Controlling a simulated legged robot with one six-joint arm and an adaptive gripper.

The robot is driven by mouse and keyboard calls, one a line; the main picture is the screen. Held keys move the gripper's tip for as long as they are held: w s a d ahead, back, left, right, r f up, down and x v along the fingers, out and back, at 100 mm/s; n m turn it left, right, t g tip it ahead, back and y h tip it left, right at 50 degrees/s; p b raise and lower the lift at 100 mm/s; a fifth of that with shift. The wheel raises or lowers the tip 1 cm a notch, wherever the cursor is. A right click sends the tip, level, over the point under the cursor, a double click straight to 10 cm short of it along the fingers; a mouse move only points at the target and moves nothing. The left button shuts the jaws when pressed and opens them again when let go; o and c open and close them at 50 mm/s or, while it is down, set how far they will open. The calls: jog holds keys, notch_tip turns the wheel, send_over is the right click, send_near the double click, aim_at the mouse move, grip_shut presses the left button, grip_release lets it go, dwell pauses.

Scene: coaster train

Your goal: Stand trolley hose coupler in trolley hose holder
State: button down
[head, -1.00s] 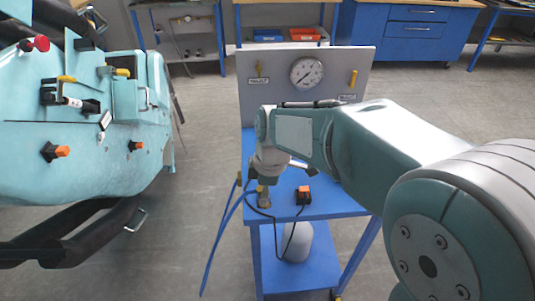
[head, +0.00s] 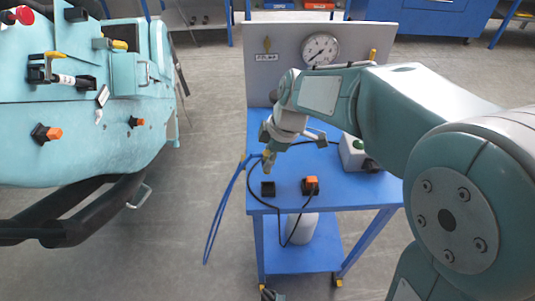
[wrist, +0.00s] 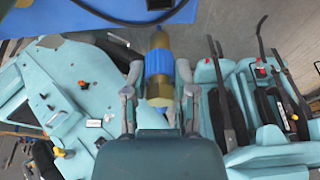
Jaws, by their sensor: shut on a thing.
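The trolley hose coupler (wrist: 159,65), brass with a blue band, is in my gripper (wrist: 157,92), whose fingers are closed around the band in the wrist view. In the head view, the coupler's brass end (head: 268,160) points down below my gripper (head: 270,145), with the blue hose (head: 226,205) running off to the left. A small black square block (head: 268,188), which looks like the holder, is on the blue trolley top just below the coupler. The coupler appears above and apart from it. The block's top looks empty.
An orange-topped black connector (head: 311,185) stands to the right on the trolley (head: 350,199), with a black cable looping around. A grey box (head: 354,153) and gauge panel (head: 262,80) are behind. The teal vehicle body (head: 70,140) is at left, across a floor gap.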

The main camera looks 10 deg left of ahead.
jog(key=shift+d+f, duration=0.2)
jog(key=shift+f, duration=0.95)
jog(key=shift+d+x, duration=0.25)
jog(key=shift+x, duration=0.95)
jog(key=shift+w+f, duration=0.1)
jog(key=shift+d, duration=0.1)
jog(key=shift+f, duration=1.55)
jog(key=shift+c, duration=1.7)
grip_release()
jog(key=shift+r, duration=0.15)
